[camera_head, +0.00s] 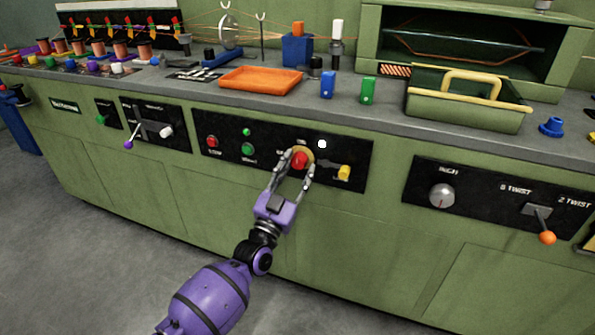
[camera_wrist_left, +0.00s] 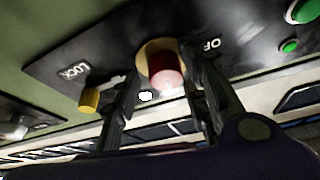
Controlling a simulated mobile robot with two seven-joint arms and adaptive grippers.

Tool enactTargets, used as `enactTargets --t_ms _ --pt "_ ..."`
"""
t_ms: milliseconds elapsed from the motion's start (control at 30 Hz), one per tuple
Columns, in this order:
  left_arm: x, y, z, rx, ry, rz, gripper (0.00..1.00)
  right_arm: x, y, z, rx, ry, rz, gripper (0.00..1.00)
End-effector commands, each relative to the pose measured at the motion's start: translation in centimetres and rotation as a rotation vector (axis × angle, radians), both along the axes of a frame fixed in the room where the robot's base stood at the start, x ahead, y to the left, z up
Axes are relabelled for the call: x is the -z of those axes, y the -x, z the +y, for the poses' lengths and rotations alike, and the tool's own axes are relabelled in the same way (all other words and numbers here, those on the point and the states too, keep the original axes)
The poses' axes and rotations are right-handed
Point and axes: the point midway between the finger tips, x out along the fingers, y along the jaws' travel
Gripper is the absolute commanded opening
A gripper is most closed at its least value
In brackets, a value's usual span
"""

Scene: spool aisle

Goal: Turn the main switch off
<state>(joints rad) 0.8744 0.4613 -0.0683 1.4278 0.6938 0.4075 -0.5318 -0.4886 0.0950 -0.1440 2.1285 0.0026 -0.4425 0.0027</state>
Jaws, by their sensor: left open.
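The main switch is a red knob (camera_head: 300,159) on a yellow round plate, set in the black middle panel (camera_head: 235,136) of the green cabinet. It also shows in the wrist view as a red knob (camera_wrist_left: 166,72), near the word "OFF". My left gripper (camera_head: 297,166) is open, with one finger on each side of the red knob. In the wrist view the fingers (camera_wrist_left: 160,78) flank the knob; I cannot tell whether they touch it. The knob's lower part is partly hidden by the gripper in the head view. My right gripper is not in view.
A yellow lock knob (camera_head: 344,172) and a white lamp (camera_head: 322,144) are just right of the switch. Red (camera_head: 212,142) and green (camera_head: 248,149) buttons are to its left. An orange tray (camera_head: 260,80) stands on the counter above. The floor in front is clear.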

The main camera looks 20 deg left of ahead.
Motion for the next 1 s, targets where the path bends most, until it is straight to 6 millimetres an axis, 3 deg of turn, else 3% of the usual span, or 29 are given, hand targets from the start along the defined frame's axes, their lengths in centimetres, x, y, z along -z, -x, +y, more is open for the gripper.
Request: enactTargets --t_ms 200,500,767,1000 --pt "-0.1 0.0 0.0 0.0 0.0 0.0 0.39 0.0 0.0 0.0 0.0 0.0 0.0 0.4" --pt "0.0 0.0 -0.1 0.002 0.0 -0.001 0.02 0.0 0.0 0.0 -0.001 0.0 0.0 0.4" --pt "-0.1 0.0 -0.4 0.004 0.03 0.002 0.02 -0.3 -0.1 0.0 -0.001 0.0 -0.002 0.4" --pt "-0.3 0.0 -0.7 0.006 0.158 0.006 0.02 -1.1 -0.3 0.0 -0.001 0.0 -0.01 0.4"
